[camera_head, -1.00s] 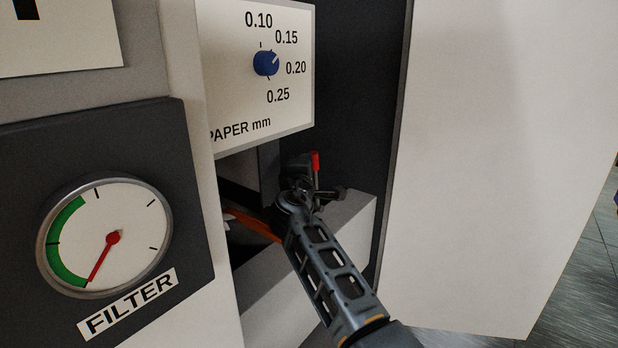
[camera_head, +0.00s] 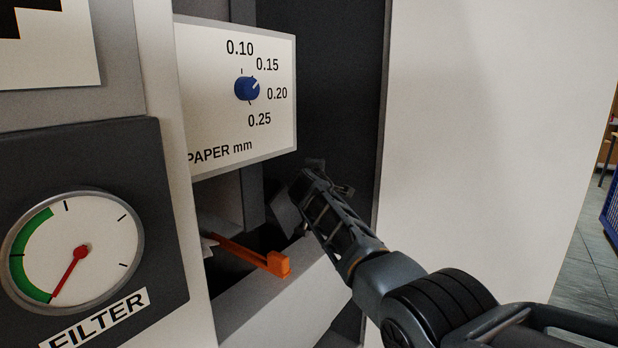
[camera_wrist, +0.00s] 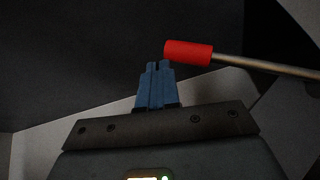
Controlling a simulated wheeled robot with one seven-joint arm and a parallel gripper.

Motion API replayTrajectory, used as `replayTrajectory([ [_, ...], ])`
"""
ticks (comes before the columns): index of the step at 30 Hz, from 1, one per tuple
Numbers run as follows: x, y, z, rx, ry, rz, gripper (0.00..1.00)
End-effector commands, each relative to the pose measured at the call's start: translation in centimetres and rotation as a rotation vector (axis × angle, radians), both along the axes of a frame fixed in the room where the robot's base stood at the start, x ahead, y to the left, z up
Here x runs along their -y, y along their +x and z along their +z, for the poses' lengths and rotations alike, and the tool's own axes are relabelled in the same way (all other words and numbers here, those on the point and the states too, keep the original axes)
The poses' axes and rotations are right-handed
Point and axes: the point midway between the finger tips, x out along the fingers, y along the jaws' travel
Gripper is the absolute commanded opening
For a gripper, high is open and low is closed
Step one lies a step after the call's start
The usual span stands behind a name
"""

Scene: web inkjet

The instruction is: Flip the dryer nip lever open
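A lever with a red cylindrical grip (camera_wrist: 189,52) on a thin metal rod shows in the wrist view, reaching in from the right. The blue fingertips of my gripper (camera_wrist: 158,66) are together and empty. They sit just left of and below the red grip's left end; I cannot tell if they touch it. In the head view my gripper (camera_head: 313,165) is in the dark recess right of the paper panel, and the red grip is not visible there. An orange lever (camera_head: 247,254) lies low to the left of my arm, apart from it. No label names either lever.
The paper-thickness panel (camera_head: 240,100) with its blue knob (camera_head: 247,88) juts out left of my gripper. A filter gauge (camera_head: 75,250) is at lower left. A large pale panel (camera_head: 480,120) borders the recess on the right. A grey ledge (camera_head: 280,305) lies below.

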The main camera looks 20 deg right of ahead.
Motion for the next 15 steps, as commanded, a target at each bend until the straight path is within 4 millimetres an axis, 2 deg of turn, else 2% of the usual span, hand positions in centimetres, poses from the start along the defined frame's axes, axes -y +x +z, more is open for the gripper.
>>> replayTrajectory([
  [3,0.9,0.5,-0.6,0.002,-0.002,-0.003,0.00],
  [15,1.8,1.1,-1.0,0.002,-0.001,-0.002,0.00],
])
